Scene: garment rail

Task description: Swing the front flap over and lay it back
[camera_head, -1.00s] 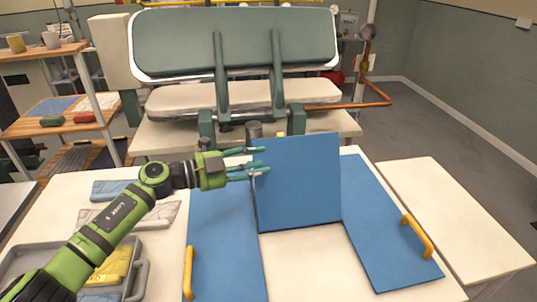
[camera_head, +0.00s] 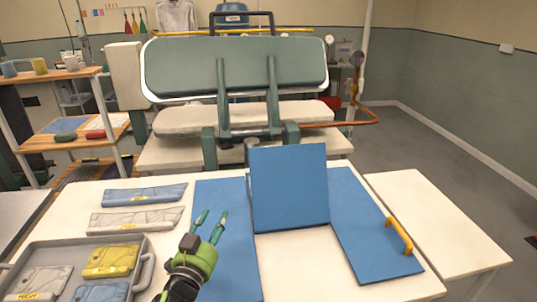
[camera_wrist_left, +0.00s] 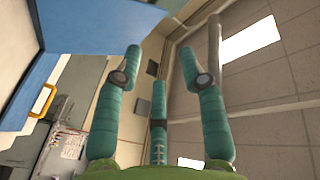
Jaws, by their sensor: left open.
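The blue front flap (camera_head: 289,188) of the folding board stands steeply raised in the middle of the table, leaning slightly back. The board's left panel (camera_head: 222,185) and right panel (camera_head: 365,225) lie flat on either side. The right panel has a yellow handle (camera_head: 399,235). My left gripper (camera_head: 212,214) is open and empty over the left panel, apart from the flap and to its left. In the left wrist view its fingers (camera_wrist_left: 160,65) are spread, with a blue panel (camera_wrist_left: 22,50) at the upper left. My right gripper is not in view.
A large green press (camera_head: 235,68) stands behind the white table. At left are a grey tray (camera_head: 148,268) with folded garments, a blue folded piece (camera_head: 145,194) and a pale folded piece (camera_head: 135,220). A bare white side table (camera_head: 435,220) is at right.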

